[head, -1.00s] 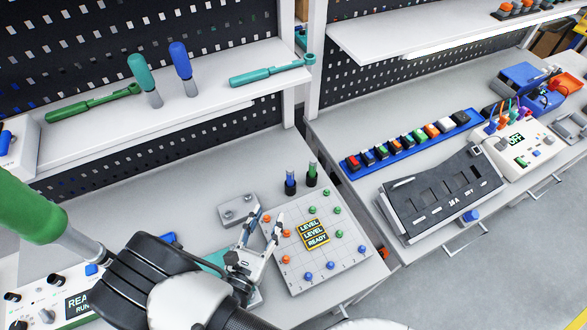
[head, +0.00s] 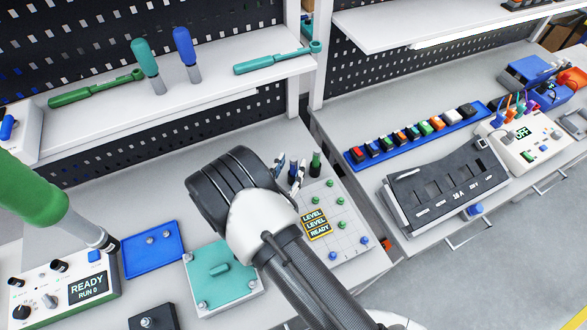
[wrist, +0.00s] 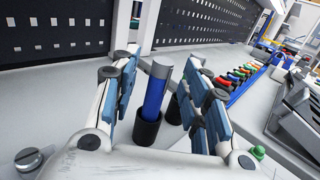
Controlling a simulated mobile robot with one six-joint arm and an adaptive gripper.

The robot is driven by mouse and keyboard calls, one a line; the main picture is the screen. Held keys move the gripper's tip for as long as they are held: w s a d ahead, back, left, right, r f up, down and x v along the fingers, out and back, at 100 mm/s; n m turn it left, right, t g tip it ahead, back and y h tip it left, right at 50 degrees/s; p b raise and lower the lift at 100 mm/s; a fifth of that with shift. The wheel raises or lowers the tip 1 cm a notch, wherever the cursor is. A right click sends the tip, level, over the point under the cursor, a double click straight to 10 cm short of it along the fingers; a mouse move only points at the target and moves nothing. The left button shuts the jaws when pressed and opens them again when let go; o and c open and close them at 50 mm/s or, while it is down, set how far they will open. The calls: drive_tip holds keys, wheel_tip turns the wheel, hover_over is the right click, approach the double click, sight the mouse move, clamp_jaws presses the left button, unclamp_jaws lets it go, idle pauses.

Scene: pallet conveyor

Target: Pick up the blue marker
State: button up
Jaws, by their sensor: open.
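The blue marker (wrist: 153,98) stands upright in a black holder (wrist: 147,132), with a grey upper end. It also shows in the head view (head: 293,172), partly hidden by my gripper. My gripper (wrist: 163,80) is open, with one blue-padded finger on each side of the marker in the wrist view. I see gaps between the marker and both fingers. In the head view my gripper (head: 289,168) is at the far edge of the grid board.
A green marker (head: 316,163) stands in a holder close to the right of my gripper. The white grid board (head: 345,238) with coloured pegs lies in front. A blue block rack (head: 430,135) and a dark tilted panel (head: 440,187) are on the right-hand bench.

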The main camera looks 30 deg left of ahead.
drive_tip(key=w, duration=0.2)
drive_tip(key=shift+w+a, duration=0.1)
drive_tip(key=shift+w, duration=0.3)
drive_tip(key=shift+c, duration=0.3)
clamp_jaws()
